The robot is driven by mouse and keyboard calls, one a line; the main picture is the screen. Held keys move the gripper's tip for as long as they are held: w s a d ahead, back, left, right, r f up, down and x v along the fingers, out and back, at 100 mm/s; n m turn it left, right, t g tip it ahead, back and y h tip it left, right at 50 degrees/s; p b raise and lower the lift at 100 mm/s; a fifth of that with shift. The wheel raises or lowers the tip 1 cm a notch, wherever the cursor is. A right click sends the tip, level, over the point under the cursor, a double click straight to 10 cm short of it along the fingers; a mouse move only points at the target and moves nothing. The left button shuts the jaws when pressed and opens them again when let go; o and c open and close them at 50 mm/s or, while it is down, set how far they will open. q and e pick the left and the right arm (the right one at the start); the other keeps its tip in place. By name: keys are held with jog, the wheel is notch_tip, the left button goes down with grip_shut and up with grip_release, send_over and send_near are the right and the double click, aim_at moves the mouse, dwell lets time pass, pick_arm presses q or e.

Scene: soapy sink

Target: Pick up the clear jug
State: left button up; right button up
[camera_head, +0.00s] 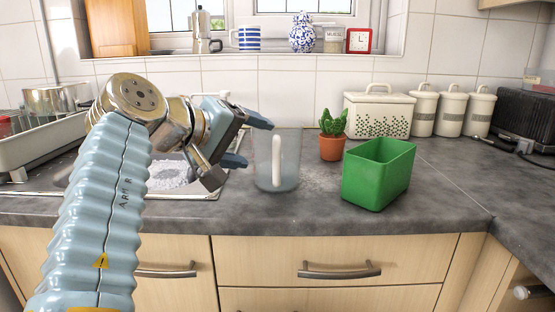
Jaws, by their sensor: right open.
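The clear jug (287,178) stands upright on the grey countertop, just right of the sink. It is see-through, and its whitish handle (276,158) faces me. My right gripper (254,142) is to the left of the jug, with its two blue-grey fingers apart and pointing toward it. The fingers look open and hold nothing. The upper fingertip is close to the jug's left side; I cannot tell whether it touches. My left gripper is out of view.
A green open container (378,176) and a small potted cactus (333,138) stand right of the jug. The soapy sink (175,178) lies under my right arm. A white bread bin (379,113) and several canisters stand behind. The front right countertop (440,198) is clear.

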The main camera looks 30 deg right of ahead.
aim_at(277, 159)
jog(key=x, duration=0.4)
jog(key=shift+w+d, duration=0.2)
jog(key=shift+d, duration=0.2)
jog(key=shift+c, duration=0.2)
